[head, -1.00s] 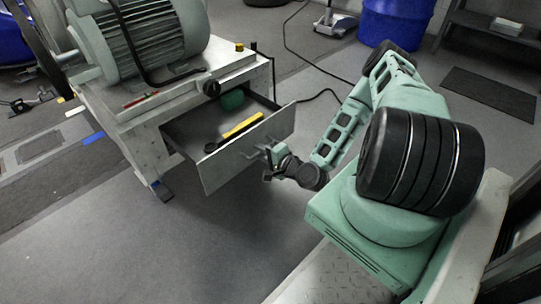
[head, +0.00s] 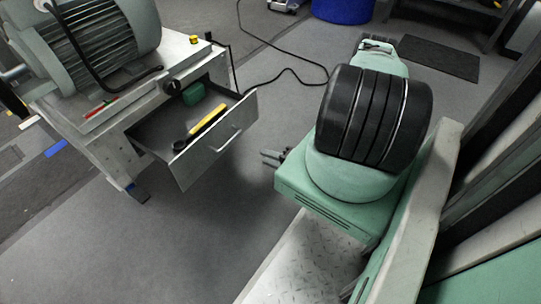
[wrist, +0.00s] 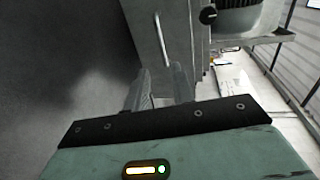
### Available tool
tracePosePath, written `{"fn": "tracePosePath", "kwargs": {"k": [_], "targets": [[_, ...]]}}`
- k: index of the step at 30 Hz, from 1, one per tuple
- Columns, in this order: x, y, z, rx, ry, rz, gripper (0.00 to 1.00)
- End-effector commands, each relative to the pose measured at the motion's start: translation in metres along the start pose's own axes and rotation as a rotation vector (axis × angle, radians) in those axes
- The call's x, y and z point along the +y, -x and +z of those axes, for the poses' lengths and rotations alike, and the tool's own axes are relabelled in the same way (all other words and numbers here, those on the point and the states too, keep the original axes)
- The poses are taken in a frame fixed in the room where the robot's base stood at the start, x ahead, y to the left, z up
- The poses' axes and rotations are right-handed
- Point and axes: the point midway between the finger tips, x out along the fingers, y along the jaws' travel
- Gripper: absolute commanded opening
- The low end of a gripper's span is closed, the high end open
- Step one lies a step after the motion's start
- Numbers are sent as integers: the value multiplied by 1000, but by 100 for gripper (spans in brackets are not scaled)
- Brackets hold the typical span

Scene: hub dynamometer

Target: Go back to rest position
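My gripper (head: 268,158) shows in the head view just left of my green arm base, its two fingers pointing left and apart. In the wrist view its fingers (wrist: 158,88) are spread with nothing between them. It is clear of the open drawer (head: 213,153), whose front panel and metal handle (head: 227,138) face my side. The handle also shows in the wrist view (wrist: 161,38). Inside the drawer lie a tool with a yellow handle (head: 207,120) and a green object (head: 193,93). Most of my forearm is hidden behind my shoulder.
A large motor (head: 95,40) stands on the metal bench (head: 150,85) above the drawer. A black cable (head: 290,72) runs over the floor behind. A blue drum (head: 343,8) and a dark mat (head: 438,58) are at the back. The grey floor between drawer and my base is clear.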

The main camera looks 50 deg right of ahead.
Motion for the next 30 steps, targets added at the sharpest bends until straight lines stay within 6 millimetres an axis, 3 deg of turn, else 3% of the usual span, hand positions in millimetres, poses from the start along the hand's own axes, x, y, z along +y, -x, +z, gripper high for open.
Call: {"fn": "tracePosePath", "kwargs": {"k": [20, 25, 30], "targets": [[0, 1, 0, -4, 4, 2, 25], [-4, -17, -1, -114, 132, 79, 25], [-17, -54, 1, -337, 413, 245, 25]]}}
